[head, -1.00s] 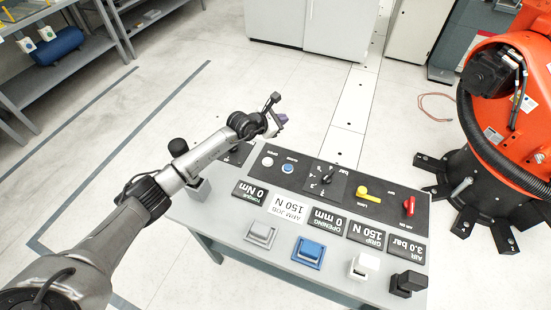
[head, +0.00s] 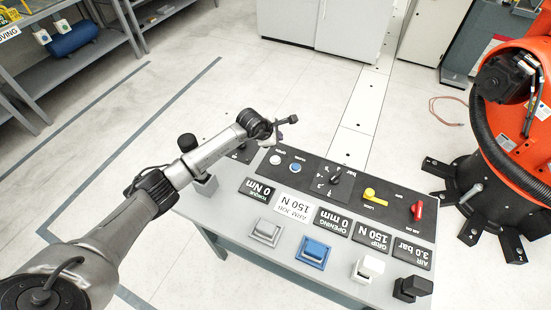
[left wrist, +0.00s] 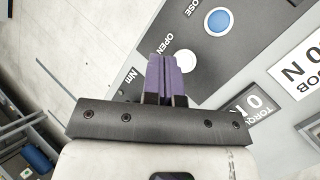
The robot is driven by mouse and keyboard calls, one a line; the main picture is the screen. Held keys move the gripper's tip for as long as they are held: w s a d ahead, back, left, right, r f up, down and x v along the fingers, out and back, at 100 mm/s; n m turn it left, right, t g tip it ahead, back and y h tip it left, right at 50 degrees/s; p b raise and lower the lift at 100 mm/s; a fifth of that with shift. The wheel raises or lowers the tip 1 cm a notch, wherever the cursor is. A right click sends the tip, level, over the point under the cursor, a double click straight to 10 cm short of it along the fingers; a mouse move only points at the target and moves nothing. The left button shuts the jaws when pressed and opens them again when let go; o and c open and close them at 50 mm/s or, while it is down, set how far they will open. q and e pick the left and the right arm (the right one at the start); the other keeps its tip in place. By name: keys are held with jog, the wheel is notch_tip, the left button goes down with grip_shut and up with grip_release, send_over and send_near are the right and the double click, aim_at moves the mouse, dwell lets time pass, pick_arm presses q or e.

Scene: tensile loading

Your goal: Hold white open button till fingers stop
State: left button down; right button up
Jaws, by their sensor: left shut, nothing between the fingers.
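The white round open button (head: 275,160) is on the dark strip of the control panel, beside a blue round button (head: 295,168). In the left wrist view the white button (left wrist: 186,61) is just beyond and right of my purple fingertips, with the label OPEN next to it. My left gripper (head: 279,138) is above the panel's far edge near the white button. Its fingers (left wrist: 166,60) are shut together with nothing between them. I cannot tell whether they touch the panel; the button's face is uncovered. The opening display (head: 331,218) reads 0 mm. My right gripper is not in view.
The panel also carries a rotary knob (head: 336,178), a yellow lever (head: 375,197) and a red handle (head: 417,210). Large grey (head: 266,232), blue (head: 313,251) and white (head: 367,268) blocks line its near side. An orange robot (head: 515,110) stands at right.

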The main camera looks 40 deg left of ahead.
pick_arm(q)
jog(key=b, duration=0.6)
send_over(277, 159)
notch_tip(277, 159, down, 8)
jog(key=shift+f, duration=0.35)
dwell(0.9)
dwell(0.8)
jog(key=shift+f+b, duration=0.15)
jog(key=shift+b, duration=0.2)
